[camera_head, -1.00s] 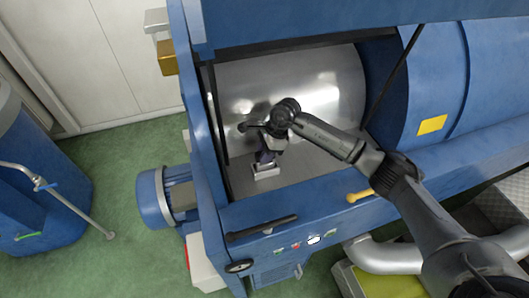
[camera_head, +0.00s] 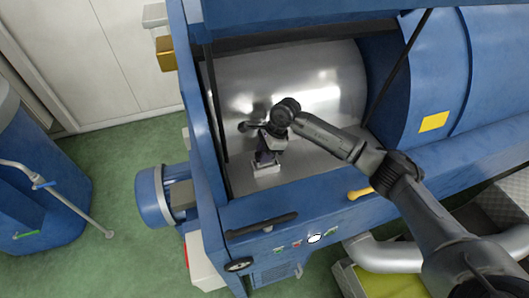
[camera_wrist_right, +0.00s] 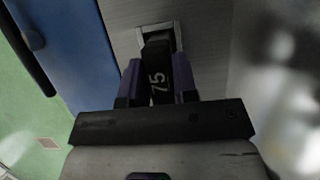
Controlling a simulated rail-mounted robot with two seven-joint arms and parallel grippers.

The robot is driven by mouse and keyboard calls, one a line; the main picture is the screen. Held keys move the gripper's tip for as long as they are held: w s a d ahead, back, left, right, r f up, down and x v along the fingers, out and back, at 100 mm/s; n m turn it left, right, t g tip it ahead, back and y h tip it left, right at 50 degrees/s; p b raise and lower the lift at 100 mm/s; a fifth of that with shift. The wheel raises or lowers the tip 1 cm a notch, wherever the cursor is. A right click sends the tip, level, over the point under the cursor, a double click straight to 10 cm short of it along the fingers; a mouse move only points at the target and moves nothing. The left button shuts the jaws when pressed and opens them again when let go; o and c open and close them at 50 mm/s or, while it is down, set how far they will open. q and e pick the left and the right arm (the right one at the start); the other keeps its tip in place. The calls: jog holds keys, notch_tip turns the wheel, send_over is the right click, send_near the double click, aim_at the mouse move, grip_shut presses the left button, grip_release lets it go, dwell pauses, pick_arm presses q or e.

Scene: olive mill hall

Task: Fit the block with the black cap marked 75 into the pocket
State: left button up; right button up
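The block with the black cap marked 75 (camera_wrist_right: 158,75) is between the fingers of my right gripper (camera_wrist_right: 157,85) in the right wrist view, with the number facing the camera. My right gripper is shut on it. The pocket (camera_wrist_right: 175,30), a pale metal frame with a dark inside, lies at the block's far end. Whether that end is inside or just above the frame I cannot tell. In the head view my right gripper (camera_head: 267,154) points down right over the pocket (camera_head: 267,169), covering part of it. My left gripper is not in view.
The pocket sits on the shiny metal floor of the blue machine's (camera_head: 213,170) open bay. The bay's blue walls and front ledge stand close around my right arm. A black handle (camera_head: 262,226) and a yellow handle (camera_head: 360,194) are on the front ledge.

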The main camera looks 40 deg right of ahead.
jog(key=o, duration=0.3)
jog(key=shift+o, duration=1)
jog(key=shift+d+r, duration=0.2)
jog(key=shift+r, duration=0.2)
jog(key=b+v, duration=0.3)
jog(key=v, duration=1)
